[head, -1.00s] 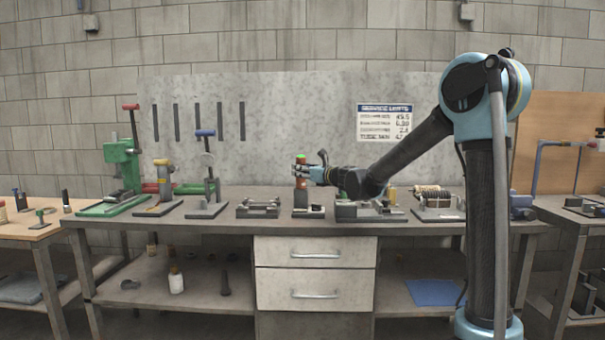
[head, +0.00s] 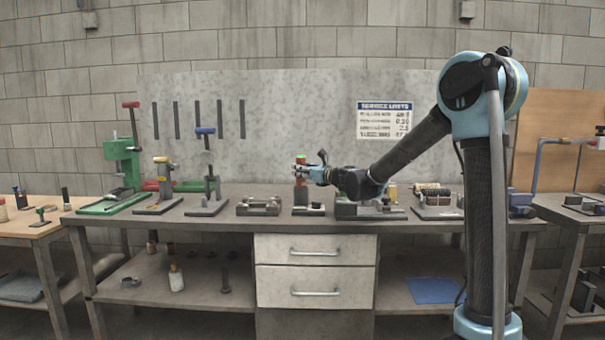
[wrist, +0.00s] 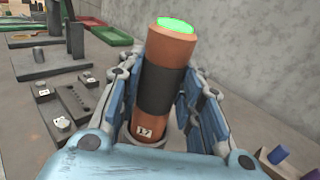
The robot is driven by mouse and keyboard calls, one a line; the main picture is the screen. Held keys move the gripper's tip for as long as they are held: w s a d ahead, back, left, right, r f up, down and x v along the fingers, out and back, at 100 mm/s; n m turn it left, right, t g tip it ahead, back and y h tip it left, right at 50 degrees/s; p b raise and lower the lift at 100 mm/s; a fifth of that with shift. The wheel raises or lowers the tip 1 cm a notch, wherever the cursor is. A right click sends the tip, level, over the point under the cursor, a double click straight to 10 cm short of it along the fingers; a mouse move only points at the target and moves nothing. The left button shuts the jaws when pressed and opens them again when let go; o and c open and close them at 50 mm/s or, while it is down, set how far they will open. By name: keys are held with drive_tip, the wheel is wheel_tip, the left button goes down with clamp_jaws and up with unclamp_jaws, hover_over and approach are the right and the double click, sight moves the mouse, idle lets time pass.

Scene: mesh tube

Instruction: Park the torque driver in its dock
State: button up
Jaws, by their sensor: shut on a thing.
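The torque driver (head: 301,171) is an upright copper-orange cylinder with a dark band and a green top. It also shows large in the wrist view (wrist: 164,85), leaning slightly, with a small white label low on its side. My gripper (head: 304,173) is shut on it, with blue-padded fingers on both sides in the wrist view (wrist: 160,98). A small grey block (head: 307,210), possibly the dock, stands on the bench right below the driver. The driver's lower end is not clear, and I cannot tell whether it touches the block. A pale ring shows around its base in the wrist view.
Grey fixtures stand close on the left (head: 259,207) and right (head: 369,211) of the block. A green press (head: 122,160) and other stands fill the bench's left side. The grey back panel (head: 290,110) rises behind. The bench's front strip is clear.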

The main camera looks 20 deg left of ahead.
drive_tip(key=shift+f, duration=0.4)
idle(0.5)
drive_tip(key=o, duration=1.2)
drive_tip(key=shift+o, duration=0.2)
drive_tip(key=s+d+f+n+g+h, duration=0.15)
drive_tip(key=s+d+n, duration=0.25)
drive_tip(key=s+d, duration=0.4)
drive_tip(key=s+d+f+n+g, duration=0.15)
drive_tip(key=s+d+n, duration=0.35)
drive_tip(key=d, duration=0.5)
drive_tip(key=s+d+f+n+g+h, duration=0.1)
drive_tip(key=s+d+f+n+h, duration=0.3)
drive_tip(key=s+d+f, duration=0.4)
drive_tip(key=s+d+f+n+g+h, duration=0.2)
drive_tip(key=s+d+f+n+h, duration=0.3)
drive_tip(key=s+d+f, duration=0.3)
drive_tip(key=s+d+f+n+g+h, duration=0.1)
drive_tip(key=s+d+f+n+h, duration=0.3)
drive_tip(key=s+d+f+n, duration=0.3)
drive_tip(key=s+d+f, duration=0.1)
drive_tip(key=s+d, duration=0.1)
drive_tip(key=d, duration=0.3)
drive_tip(key=s+d+f, duration=0.1)
drive_tip(key=s+d, duration=0.2)
drive_tip(key=d, duration=0.2)
drive_tip(key=shift+s+d+g, duration=0.25)
drive_tip(key=shift+g, duration=0.15)
